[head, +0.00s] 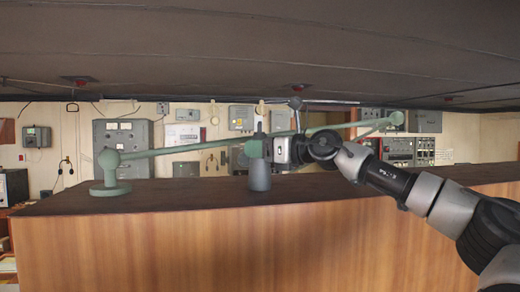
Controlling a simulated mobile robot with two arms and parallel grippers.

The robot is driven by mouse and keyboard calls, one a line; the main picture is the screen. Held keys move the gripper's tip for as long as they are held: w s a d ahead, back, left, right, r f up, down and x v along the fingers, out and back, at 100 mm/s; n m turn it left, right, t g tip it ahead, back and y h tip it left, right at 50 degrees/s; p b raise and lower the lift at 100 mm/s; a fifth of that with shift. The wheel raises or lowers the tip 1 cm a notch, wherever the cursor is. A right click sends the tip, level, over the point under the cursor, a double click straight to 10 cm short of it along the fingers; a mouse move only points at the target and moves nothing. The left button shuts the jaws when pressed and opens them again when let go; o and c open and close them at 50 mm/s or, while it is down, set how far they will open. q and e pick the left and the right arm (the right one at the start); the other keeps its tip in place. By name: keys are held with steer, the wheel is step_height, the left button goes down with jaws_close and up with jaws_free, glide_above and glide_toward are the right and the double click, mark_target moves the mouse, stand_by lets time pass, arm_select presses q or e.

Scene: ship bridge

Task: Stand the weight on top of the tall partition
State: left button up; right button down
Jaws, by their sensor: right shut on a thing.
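The tall partition (150,240) fills the lower part of the head view, with a wooden front face and a dark flat top. The weight (260,178) looks like a grey, upright, tapered cylinder. It is over the middle of the partition's top; its bottom appears at the top surface, but I cannot tell whether it touches. My right gripper (270,150) reaches in from the right and is shut on the weight's upper part. The fingers are small and partly hidden at the grip. My left gripper is not in view.
A green metal bar (185,147) with ball joints runs across behind the weight, close to it. Its round green foot (110,190) stands at the left of the partition's top. Wall panels are behind. The top's front strip left of the weight is bare.

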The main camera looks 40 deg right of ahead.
steer(key=c, duration=0.8)
jaws_free()
steer(key=shift+s+r, duration=0.1)
steer(key=shift+r, duration=0.15)
steer(key=o, duration=0.4)
steer(key=shift+s+a, duration=0.15)
steer(key=shift+a, duration=0.05)
steer(key=shift+c, duration=0.2)
steer(key=shift+f, duration=0.35)
steer(key=shift+s+d+b, duration=0.25)
steer(key=shift+b, duration=0.2)
steer(key=b+v, duration=0.5)
steer(key=v, duration=0.3)
steer(key=shift+s+r, duration=0.15)
steer(key=shift+s, duration=0.2)
steer(key=shift+s+d+r+b, duration=0.1)
steer(key=shift+s+b, duration=0.15)
steer(key=shift+s, duration=0.15)
steer(key=shift+s+d+r+b, duration=0.1)
steer(key=shift+s+b, duration=0.15)
steer(key=shift+s, duration=0.1)
